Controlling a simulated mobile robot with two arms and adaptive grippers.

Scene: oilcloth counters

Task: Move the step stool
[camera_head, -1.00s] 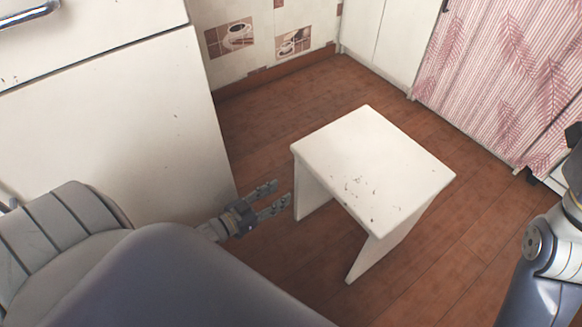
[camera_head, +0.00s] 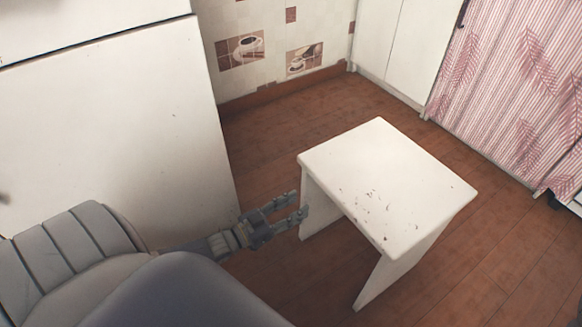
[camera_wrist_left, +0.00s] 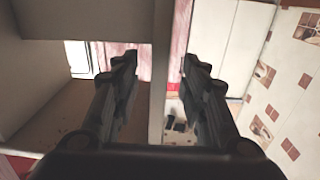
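The white step stool (camera_head: 385,180) stands upright on the brown floor, with dark scuffs on its top and two panel legs showing. My left gripper (camera_head: 298,205) is beside its left leg panel, with its two fingers apart and pointing at the panel. In the left wrist view, my left gripper (camera_wrist_left: 160,60) is open. A pale upright edge (camera_wrist_left: 160,90), which seems to be part of the stool, shows between the fingers with gaps on both sides. I cannot tell whether a finger touches it. My right gripper is not in view.
A white cabinet (camera_head: 110,110) stands close on the left. A tiled wall (camera_head: 275,45) and white cupboard doors (camera_head: 405,45) are behind. A pink striped curtain (camera_head: 510,90) hangs at the right. The wooden floor (camera_head: 480,265) right of the stool is clear.

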